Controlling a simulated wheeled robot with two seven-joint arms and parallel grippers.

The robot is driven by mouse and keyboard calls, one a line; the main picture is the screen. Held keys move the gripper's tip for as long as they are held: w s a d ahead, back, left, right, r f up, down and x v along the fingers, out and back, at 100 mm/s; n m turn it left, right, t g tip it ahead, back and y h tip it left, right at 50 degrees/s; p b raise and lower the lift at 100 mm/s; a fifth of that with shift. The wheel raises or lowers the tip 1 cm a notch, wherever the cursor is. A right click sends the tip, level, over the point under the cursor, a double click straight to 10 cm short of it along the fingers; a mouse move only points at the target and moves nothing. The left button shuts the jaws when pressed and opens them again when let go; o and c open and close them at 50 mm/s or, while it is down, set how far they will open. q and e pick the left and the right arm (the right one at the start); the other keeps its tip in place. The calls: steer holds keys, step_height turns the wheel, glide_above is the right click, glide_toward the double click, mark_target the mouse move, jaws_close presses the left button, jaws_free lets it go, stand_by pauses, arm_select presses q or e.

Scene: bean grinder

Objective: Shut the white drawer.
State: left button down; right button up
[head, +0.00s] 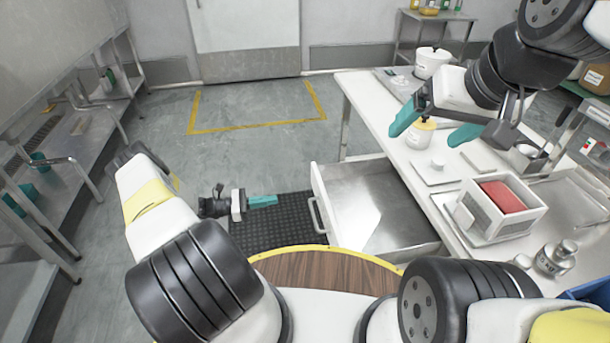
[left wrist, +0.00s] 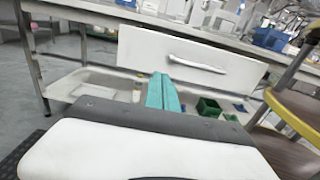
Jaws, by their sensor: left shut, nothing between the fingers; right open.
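The white drawer (head: 378,206) is pulled open from the white table, and its metal-lined inside looks empty. Its white front panel with a metal handle (head: 316,217) faces left in the head view. The front panel (left wrist: 140,53) and handle (left wrist: 197,64) also show in the left wrist view. My left gripper (head: 275,200) is shut and empty, to the left of the handle and apart from it. Its teal fingers (left wrist: 163,92) show below the panel in the left wrist view. My right gripper (head: 436,130) is open above the table.
Metal shelving (head: 60,140) lines the left side. The floor between is open.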

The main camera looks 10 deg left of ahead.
mark_target(317, 194)
arm_select(q)
steer(key=x, duration=1.4)
